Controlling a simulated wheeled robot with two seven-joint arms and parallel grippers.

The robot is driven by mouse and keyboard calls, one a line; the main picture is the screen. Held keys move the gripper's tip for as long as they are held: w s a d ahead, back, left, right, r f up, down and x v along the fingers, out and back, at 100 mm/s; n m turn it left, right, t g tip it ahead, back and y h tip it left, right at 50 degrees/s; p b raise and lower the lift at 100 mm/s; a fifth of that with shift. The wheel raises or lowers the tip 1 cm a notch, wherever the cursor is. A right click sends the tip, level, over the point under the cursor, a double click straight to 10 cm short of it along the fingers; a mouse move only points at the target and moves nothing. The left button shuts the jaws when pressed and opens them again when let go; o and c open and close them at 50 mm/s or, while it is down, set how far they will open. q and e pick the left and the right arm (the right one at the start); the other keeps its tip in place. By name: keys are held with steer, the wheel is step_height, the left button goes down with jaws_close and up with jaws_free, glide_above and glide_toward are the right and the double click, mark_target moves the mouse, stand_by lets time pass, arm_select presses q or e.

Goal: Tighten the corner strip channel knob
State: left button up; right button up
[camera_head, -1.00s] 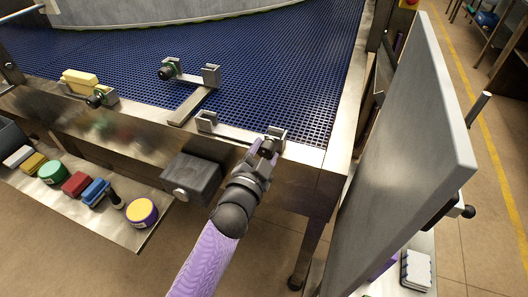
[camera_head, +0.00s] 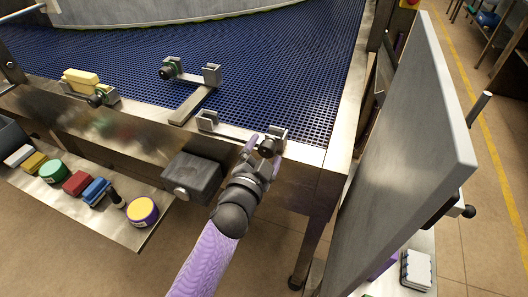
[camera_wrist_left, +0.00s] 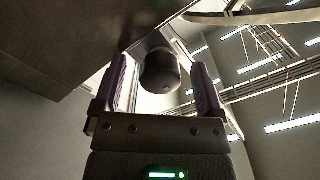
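The corner strip channel knob (camera_head: 267,147) is a dark round knob on a grey bracket (camera_head: 279,133) at the conveyor's near right corner. My left gripper (camera_head: 262,153) is open, its two purple-lined fingers spread with the knob between or just beyond their tips. In the left wrist view the dark knob (camera_wrist_left: 160,72) shows between the two fingers (camera_wrist_left: 158,85), with a gap on both sides, so it is not gripped. My right gripper is not in view.
A grey box (camera_head: 192,178) hangs left of my arm. A tall grey panel (camera_head: 405,150) rises to the right. A shelf (camera_head: 125,232) holds several small items.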

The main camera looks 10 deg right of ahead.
arm_select(q)
steer(key=shift+s+a+r+p, duration=0.1)
steer(key=shift+s+a+p, duration=0.15)
steer(key=shift+s+p, duration=0.05)
steer(key=p+v, duration=0.2)
steer(key=v, duration=0.7)
steer(key=shift+p, duration=0.35)
